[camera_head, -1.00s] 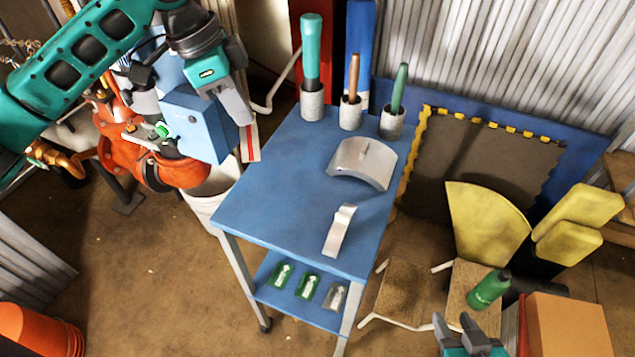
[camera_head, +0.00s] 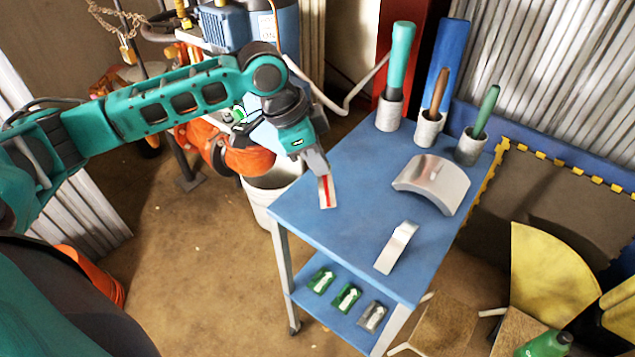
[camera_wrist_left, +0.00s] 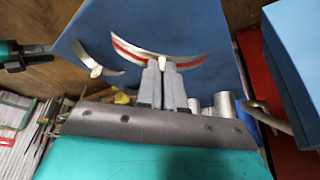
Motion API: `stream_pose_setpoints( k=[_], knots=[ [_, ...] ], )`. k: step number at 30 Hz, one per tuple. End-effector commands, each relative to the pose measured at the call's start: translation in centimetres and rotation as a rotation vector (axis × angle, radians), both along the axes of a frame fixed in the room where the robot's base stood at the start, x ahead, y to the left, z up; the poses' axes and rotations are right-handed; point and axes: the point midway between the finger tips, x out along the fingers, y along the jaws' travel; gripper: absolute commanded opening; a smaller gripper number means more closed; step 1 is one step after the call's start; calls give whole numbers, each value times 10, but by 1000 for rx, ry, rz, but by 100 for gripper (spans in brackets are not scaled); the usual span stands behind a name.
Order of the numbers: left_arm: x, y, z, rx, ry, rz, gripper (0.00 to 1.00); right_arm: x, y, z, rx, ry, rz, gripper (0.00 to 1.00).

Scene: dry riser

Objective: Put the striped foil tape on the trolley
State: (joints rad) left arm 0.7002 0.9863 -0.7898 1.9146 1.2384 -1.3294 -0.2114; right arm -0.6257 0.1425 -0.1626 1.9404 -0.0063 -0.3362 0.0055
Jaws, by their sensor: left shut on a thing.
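The striped foil tape (camera_head: 327,191) is a curved silvery piece with a red stripe. My left gripper (camera_head: 322,172) is shut on it, near the left side of the blue trolley (camera_head: 345,228). The tape appears in front of the trolley top; I cannot tell whether it touches it. In the left wrist view, the tape (camera_wrist_left: 130,50) lies across my shut fingertips (camera_wrist_left: 162,66), with the blue trolley top (camera_wrist_left: 205,25) beyond. My right gripper is not in view.
A wide curved metal piece (camera_head: 432,180) and a narrow one (camera_head: 397,247) lie on the trolley top. Cups with coloured-handled tools (camera_head: 390,112) line its back edge. Its front left is clear. A white bucket (camera_head: 262,200) stands to the left.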

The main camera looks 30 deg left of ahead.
Motion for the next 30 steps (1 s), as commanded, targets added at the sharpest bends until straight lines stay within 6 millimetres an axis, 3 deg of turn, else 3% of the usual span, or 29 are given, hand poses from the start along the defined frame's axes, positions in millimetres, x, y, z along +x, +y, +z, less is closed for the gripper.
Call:
stream_pose_setpoints(
  k=[10,23,24,30],
  knots=[
    [-1,0,-53,0,4,0,0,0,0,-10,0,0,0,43],
    [0,0,-59,0,1,-1,0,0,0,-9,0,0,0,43],
    [0,0,-59,1,0,-1,11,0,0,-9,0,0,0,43],
    [0,0,-59,0,1,-1,30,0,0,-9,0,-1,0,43]
  ],
)
